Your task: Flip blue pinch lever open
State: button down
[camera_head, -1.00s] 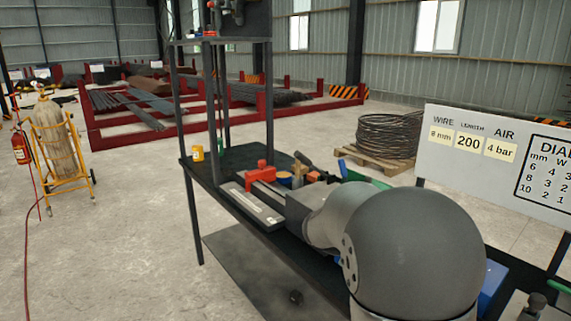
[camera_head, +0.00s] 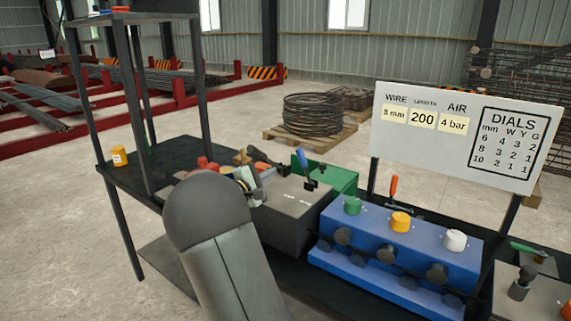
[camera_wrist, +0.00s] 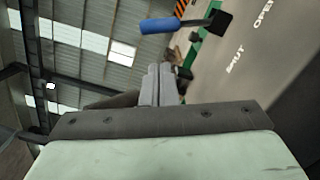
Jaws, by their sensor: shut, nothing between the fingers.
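The blue pinch lever (camera_head: 303,161) stands up from a black pivot on top of a dark grey box (camera_head: 288,204), its handle tilted a little left. The wrist view shows its blue handle (camera_wrist: 165,24) and black pivot at the top, with the words SHUT and OPEN on the grey box face (camera_wrist: 260,55). My gripper (camera_wrist: 158,78) is shut and empty, its fingers together below the handle in that view and apart from it. In the head view my gripper (camera_head: 252,180) is left of the lever, partly hidden by my arm; its fingertips are hard to make out.
A green box (camera_head: 335,178) stands behind the grey box. A blue panel (camera_head: 400,240) with green, yellow and white knobs is to the right. A sign board (camera_head: 455,135) rises behind it. Red and dark items crowd the bench left of the lever. Space above the lever looks clear.

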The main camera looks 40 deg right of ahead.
aim_at(305, 167)
jog(key=p+x, duration=0.2)
jog(key=x, duration=0.8)
jog(key=shift+p, duration=0.35)
jog(key=shift+a+b, duration=0.2)
jog(key=shift+b, duration=0.55)
